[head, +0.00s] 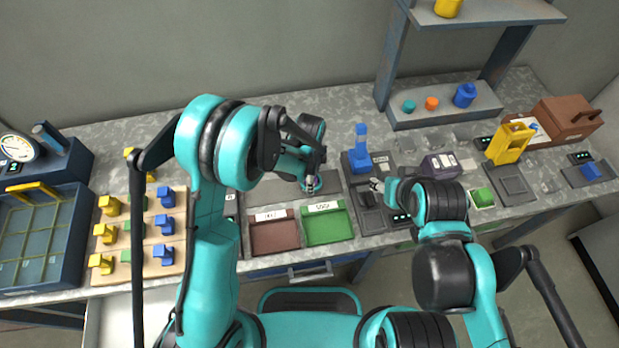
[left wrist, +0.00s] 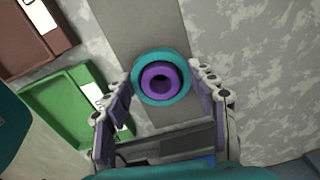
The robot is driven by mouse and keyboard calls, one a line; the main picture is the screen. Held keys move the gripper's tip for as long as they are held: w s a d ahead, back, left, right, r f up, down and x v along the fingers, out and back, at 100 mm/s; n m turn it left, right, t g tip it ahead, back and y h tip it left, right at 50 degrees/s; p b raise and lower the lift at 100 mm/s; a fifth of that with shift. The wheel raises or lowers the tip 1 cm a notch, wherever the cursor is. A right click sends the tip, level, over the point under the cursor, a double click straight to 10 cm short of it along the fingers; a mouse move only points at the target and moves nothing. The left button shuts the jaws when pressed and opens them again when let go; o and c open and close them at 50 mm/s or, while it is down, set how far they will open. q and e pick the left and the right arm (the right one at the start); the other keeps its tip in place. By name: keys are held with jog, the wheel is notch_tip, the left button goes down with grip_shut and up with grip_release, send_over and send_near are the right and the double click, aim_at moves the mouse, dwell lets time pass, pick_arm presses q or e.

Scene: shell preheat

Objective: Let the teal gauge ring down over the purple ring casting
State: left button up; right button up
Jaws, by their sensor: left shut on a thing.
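The teal gauge ring (left wrist: 136,88) is in the left wrist view, between the fingertips of my left gripper (left wrist: 162,78), which is shut on it. In the head view my left gripper (head: 311,184) points down over the grey strip; ring and casting are not made out there. My right gripper (head: 377,186) is near the blue-posted fixture, its fingers too small to read.
A brown tray (head: 273,251) and a green tray (head: 347,232) lie in front of the grey strip (head: 265,185). A blue-posted fixture (head: 361,140) stands to the right. Pegboards with yellow and blue blocks (head: 152,267) are at left.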

dwell(0.7)
pick_arm(q)
jog(key=o, duration=1.3)
jog(key=shift+r, duration=0.1)
notch_tip(320, 180, up, 12)
